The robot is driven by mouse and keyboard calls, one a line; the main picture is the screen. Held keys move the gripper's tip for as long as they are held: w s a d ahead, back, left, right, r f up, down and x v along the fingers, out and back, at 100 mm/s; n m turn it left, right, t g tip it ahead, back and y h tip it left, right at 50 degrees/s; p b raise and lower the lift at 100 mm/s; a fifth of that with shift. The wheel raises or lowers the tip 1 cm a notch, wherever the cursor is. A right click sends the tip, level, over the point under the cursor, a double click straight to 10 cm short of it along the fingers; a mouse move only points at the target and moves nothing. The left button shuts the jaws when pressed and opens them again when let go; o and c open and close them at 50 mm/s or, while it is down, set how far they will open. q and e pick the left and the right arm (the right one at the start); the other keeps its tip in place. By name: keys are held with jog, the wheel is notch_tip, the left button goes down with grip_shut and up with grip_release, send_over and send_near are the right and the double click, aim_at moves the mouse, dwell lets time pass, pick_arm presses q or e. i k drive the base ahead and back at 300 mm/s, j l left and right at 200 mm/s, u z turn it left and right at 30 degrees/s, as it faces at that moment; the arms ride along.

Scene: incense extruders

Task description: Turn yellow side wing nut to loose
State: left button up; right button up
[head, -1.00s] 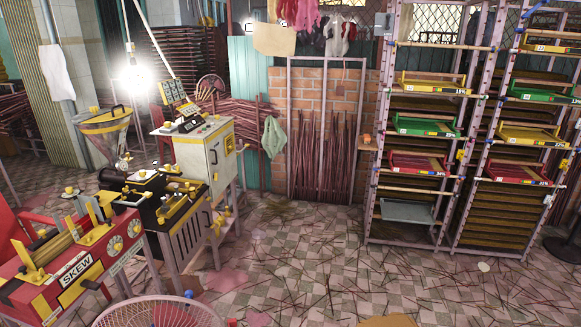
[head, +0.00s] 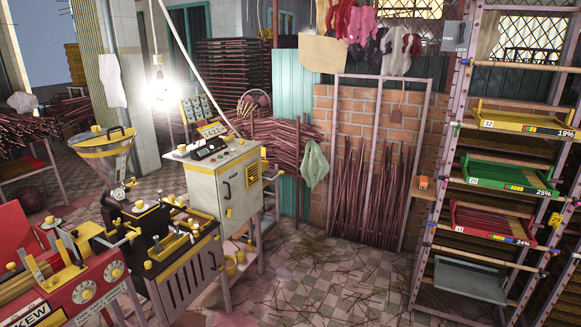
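A black machine (head: 185,252) with yellow knobs and fittings on top stands at the lower left. A funnel-shaped metal hopper (head: 106,146) with a yellow rim rises behind it. A red machine (head: 75,278) with a partly cut-off "KEW" label and yellow round knobs (head: 87,291) stands in front, at the left edge. Several small yellow fittings show on these machines, but they are too small to tell which is the wing nut or how it is turned. Neither of my grippers is in view.
A pale control cabinet (head: 228,190) stands behind the black machine. A shelf rack with a green tray (head: 511,178) and a grey tray (head: 470,279) stands at the right. The tiled floor (head: 320,275) between them is largely open, with scattered sticks.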

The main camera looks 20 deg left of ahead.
aim_at(51, 283)
jog(key=i+j+u, duration=0.1)
jog(key=i+u, duration=0.7)
jog(key=i+l+u, duration=0.15)
jog(key=i+u, duration=0.45)
jog(key=u, duration=0.25)
jog(key=i+u, duration=0.2)
jog(key=u, duration=0.15)
jog(key=i+u, duration=0.15)
jog(key=u, duration=0.25)
jog(key=i+u, duration=0.15)
jog(key=u, duration=0.25)
jog(key=i+u, duration=0.35)
jog(key=i+l+u, duration=0.15)
jog(key=u, duration=0.2)
jog(key=i+l+u, duration=0.35)
jog(key=k+j, duration=0.1)
